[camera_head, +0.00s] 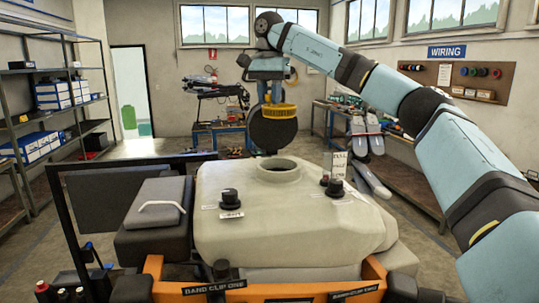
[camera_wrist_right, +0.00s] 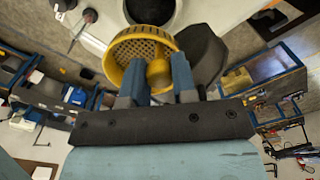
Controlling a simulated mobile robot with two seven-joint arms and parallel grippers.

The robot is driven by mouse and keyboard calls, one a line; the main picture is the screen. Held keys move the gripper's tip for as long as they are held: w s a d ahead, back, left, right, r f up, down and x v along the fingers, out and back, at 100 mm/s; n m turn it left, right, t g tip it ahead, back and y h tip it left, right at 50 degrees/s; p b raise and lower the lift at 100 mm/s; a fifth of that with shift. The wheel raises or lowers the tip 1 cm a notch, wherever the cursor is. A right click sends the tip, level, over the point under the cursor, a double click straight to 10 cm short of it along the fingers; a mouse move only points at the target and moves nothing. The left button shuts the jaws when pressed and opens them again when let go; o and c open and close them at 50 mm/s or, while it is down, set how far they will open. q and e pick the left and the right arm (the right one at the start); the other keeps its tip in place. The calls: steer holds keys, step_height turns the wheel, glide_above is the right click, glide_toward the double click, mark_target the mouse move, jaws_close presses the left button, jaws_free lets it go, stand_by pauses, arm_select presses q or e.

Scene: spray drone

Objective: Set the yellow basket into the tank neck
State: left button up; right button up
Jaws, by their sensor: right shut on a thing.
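The yellow basket (camera_head: 279,111), a round strainer with a mesh bottom, hangs from my right gripper (camera_head: 271,94) above the pale tank (camera_head: 235,212). In the wrist view the basket (camera_wrist_right: 122,42) shows its rim and mesh, and my right gripper (camera_wrist_right: 157,77) is shut on a rounded yellow part at its side. The tank neck (camera_head: 279,168) is an open round collar on the tank top, below and apart from the basket. The neck's dark opening (camera_wrist_right: 150,8) is at the top edge of the wrist view. My left gripper is out of view.
Black caps (camera_head: 229,197) sit on the tank top. A dark box (camera_head: 155,215) is left of the tank, and an orange frame (camera_head: 265,291) runs along the front. Shelves (camera_head: 55,90) stand far left.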

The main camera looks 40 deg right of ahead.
step_height(320, 180, down, 12)
steer(key=shift+s+a+f, duration=0.1)
steer(key=shift+s, duration=0.05)
step_height(320, 180, down, 3)
steer(key=shift+f, duration=0.1)
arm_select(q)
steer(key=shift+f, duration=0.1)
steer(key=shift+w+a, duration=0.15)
arm_select(e)
steer(key=shift+f, duration=0.25)
steer(key=shift+f, duration=0.35)
steer(key=o, duration=0.9)
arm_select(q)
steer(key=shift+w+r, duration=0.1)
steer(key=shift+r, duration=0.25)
